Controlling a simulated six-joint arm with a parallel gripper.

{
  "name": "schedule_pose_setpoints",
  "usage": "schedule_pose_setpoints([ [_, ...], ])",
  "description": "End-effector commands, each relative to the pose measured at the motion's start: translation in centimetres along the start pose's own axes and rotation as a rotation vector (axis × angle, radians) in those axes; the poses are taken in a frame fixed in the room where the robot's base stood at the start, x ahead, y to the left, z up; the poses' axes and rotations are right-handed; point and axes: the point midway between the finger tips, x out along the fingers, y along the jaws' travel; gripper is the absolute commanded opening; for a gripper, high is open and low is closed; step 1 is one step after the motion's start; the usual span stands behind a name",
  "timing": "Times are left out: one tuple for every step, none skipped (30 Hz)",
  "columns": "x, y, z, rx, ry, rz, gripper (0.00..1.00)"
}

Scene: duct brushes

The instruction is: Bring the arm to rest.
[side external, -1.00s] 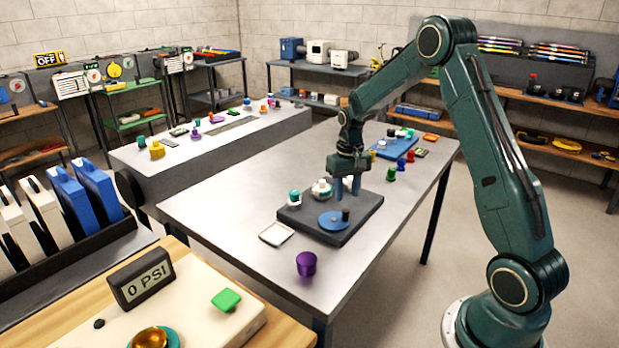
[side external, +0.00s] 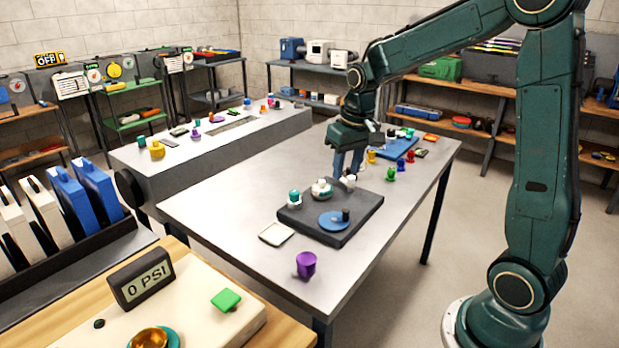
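My gripper (side external: 347,172) points down above the back edge of a dark square board (side external: 362,212) on the grey table. Its two blue-grey fingers look apart, with nothing clear between them. A small whitish piece (side external: 349,183) stands on the board just below the fingertips and seems free of them.
Behind my gripper are a blue tray (side external: 400,147) and several small coloured pieces. The table's left part is clear.

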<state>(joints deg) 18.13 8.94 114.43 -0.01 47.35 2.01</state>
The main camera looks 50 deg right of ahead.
Motion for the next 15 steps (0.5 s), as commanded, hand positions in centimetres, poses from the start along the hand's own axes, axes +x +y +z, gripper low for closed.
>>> schedule_pose_setpoints([
  [-1.1,-0.6,0.8,-0.017,0.018,-0.003,0.36],
  [-1.7,-0.9,1.2,-0.026,0.026,-0.005,0.36],
  [-2.3,-1.2,1.8,-0.037,0.037,-0.007,0.36],
  [-2.8,-1.4,2.3,-0.045,0.045,-0.009,0.36],
  [-3.3,-1.7,2.8,-0.054,0.052,-0.011,0.36],
  [-3.9,-2.0,3.4,-0.065,0.064,-0.013,0.36],
  [-4.4,-2.2,3.9,-0.073,0.072,-0.015,0.36],
  [-4.8,-2.4,4.4,-0.082,0.080,-0.017,0.36],
  [-5.4,-2.7,5.1,-0.093,0.090,-0.020,0.36],
  [-5.8,-2.9,5.6,-0.101,0.098,-0.022,0.36],
  [-6.2,-3.1,6.1,-0.109,0.106,-0.025,0.36],
  [-6.7,-3.3,6.8,-0.121,0.116,-0.028,0.36],
  [-7.0,-3.5,7.3,-0.129,0.124,-0.030,0.36],
  [-7.3,-3.6,7.9,-0.137,0.132,-0.032,0.36],
  [-7.8,-3.8,8.6,-0.148,0.143,-0.035,0.36],
])
